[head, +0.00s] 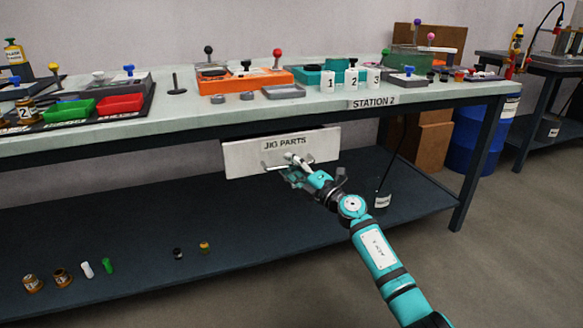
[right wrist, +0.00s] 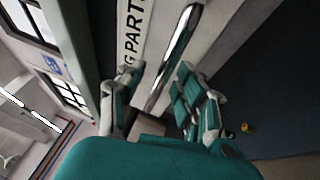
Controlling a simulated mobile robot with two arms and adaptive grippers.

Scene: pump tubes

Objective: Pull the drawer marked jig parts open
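The drawer (head: 245,160) has a white front lettered JIG PARTS and hangs under the Station 2 workbench top. I cannot tell whether it is fully closed. Its front also shows in the right wrist view (right wrist: 150,32). The shiny metal bar handle (right wrist: 175,55) runs across the drawer front. My right gripper (head: 293,169) is at the handle, below the lettering. In the right wrist view, its two fingers (right wrist: 157,88) stand apart, one on each side of the handle, with gaps showing. The gripper partly hides the handle in the head view. My left gripper is not in view.
The workbench (head: 215,122) carries trays, coloured knobs and numbered white containers. A blue barrel (head: 470,145) stands behind. Floor in front is clear.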

